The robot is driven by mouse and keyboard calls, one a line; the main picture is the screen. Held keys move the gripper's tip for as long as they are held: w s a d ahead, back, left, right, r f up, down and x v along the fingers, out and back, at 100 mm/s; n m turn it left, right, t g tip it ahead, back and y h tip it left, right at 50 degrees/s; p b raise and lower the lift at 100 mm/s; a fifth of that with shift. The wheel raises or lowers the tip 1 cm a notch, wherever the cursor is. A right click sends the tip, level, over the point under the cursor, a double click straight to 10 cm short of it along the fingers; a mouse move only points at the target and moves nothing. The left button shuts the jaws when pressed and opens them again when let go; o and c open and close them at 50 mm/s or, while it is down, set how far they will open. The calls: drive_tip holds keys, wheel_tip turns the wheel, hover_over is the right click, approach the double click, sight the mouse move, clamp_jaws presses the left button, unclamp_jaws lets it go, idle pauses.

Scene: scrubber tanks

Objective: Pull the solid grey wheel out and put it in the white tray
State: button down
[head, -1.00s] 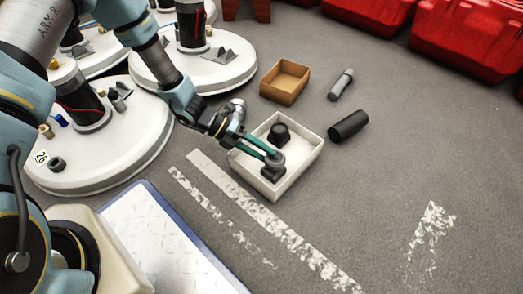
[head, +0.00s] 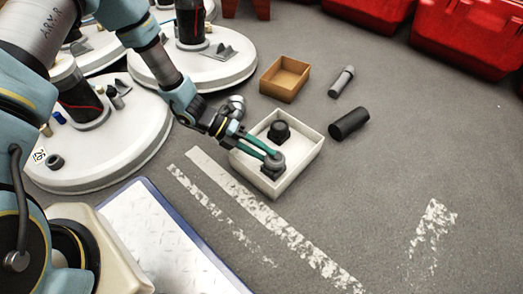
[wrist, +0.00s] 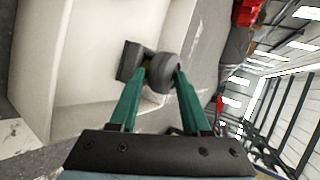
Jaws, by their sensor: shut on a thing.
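The solid grey wheel (head: 276,162) is between the fingertips of my gripper (head: 270,155), inside the white tray (head: 302,172) near its front side. My gripper is shut on it; the wrist view shows the wheel (wrist: 166,72) between the green fingers (wrist: 160,76). A dark block (wrist: 129,60) sits right beside the wheel in that view, and just below it in the head view. I cannot tell whether the wheel touches the tray floor or is still joined to the block.
A black knob-like piece (head: 279,132) stands in the tray's rear part. A brown box (head: 285,78), a grey cylinder (head: 342,81) and a black cylinder (head: 349,123) lie behind and right. White round tanks (head: 100,150) are at left.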

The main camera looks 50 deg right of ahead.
drive_tip(key=shift+f+b, duration=0.45)
drive_tip(key=shift+f, duration=0.3)
drive_tip(key=c, duration=0.6)
unclamp_jaws()
drive_tip(key=shift+o, duration=1.4)
drive_tip(key=shift+w+r, duration=0.1)
drive_tip(key=shift+w, duration=0.1)
drive_tip(key=shift+o, duration=0.2)
drive_tip(key=p+v, duration=0.5)
drive_tip(key=v, duration=0.6)
drive_tip(key=shift+s+r, duration=0.2)
drive_tip(key=shift+r, duration=0.1)
